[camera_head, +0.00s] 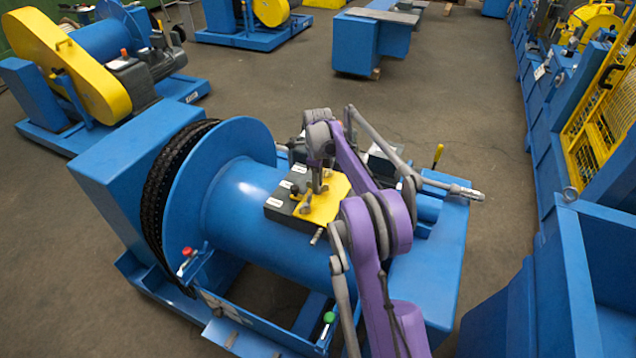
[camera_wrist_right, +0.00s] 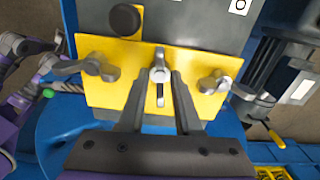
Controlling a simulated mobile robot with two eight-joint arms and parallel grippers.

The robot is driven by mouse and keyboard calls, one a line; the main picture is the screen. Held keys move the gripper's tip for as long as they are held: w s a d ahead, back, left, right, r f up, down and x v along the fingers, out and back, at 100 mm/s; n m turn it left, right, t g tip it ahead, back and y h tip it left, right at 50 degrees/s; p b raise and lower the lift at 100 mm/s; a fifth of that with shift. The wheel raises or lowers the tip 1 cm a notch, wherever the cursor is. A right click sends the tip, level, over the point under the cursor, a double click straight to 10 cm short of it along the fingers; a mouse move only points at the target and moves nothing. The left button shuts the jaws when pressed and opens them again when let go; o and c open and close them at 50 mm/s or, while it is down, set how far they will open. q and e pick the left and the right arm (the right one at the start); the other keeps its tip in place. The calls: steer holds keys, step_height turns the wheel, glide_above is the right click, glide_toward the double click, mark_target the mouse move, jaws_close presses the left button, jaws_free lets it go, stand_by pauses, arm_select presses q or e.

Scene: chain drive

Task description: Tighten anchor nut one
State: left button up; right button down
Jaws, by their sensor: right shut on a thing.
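A yellow plate (camera_head: 325,208) sits on a dark box on top of the blue drum machine; it also shows in the right wrist view (camera_wrist_right: 100,97). The plate carries three grey wing nuts: a left one (camera_wrist_right: 97,66), a middle one (camera_wrist_right: 160,76) and a right one (camera_wrist_right: 214,82). No label shows which is anchor nut one. My right gripper (camera_wrist_right: 161,82) is shut on the middle wing nut, one finger on each side of it. In the head view my right gripper (camera_head: 318,184) points down at the plate and partly hides the nuts.
A black round knob (camera_wrist_right: 125,19) stands beside the plate. A blue drum flange (camera_head: 235,150) rises left of the box. A red button (camera_head: 187,252) and a green button (camera_head: 329,317) stand at the front. A yellow-handled lever (camera_head: 437,155) stands at the right.

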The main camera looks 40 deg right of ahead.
stand_by(0.8)
steer(key=c, duration=0.9)
jaws_free()
step_height(320, 180, up, 11)
steer(key=shift+f+p, duration=0.1)
steer(key=shift+p, duration=0.3)
